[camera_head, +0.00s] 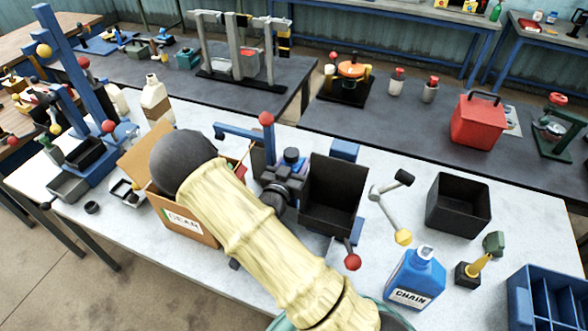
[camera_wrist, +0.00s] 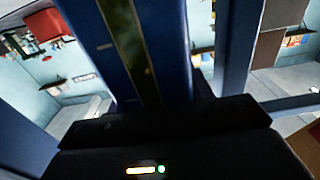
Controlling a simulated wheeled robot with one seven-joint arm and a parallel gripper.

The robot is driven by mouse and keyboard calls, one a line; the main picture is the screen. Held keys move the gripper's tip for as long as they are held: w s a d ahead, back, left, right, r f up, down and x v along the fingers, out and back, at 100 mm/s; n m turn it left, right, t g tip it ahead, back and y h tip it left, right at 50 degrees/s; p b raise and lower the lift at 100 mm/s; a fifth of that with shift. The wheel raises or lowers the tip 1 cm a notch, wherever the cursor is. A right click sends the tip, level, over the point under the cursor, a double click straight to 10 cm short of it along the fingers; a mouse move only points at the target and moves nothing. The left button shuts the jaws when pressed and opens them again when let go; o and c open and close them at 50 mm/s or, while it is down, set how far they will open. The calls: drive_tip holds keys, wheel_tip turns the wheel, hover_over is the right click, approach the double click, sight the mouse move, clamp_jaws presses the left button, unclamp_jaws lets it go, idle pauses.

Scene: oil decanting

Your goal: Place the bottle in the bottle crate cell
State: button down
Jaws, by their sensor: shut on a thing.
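The bottle crate (camera_head: 519,302) is a blue divided box at the lower right edge of the head view, partly cut off by the frame. Its visible cells look empty. A blue bottle labelled CHAIN (camera_head: 415,279) stands upright on the table to its left, apart from my gripper. In the wrist view my gripper (camera_wrist: 150,98) is shut on a dark blue thing with an olive strip (camera_wrist: 135,45). Only part of this thing shows, and I cannot tell whether it is a bottle. In the head view my sleeved arm hides much of the middle, and I cannot make out the gripper.
A cardboard box labelled GEAR (camera_head: 181,222) stands left of my arm.

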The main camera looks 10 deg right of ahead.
wheel_tip(320, 180, up, 28)
drive_tip(key=shift+d+b, duration=0.15)
drive_tip(key=shift+b, duration=0.25)
idle(0.5)
idle(0.3)
drive_tip(key=shift+r, duration=0.1)
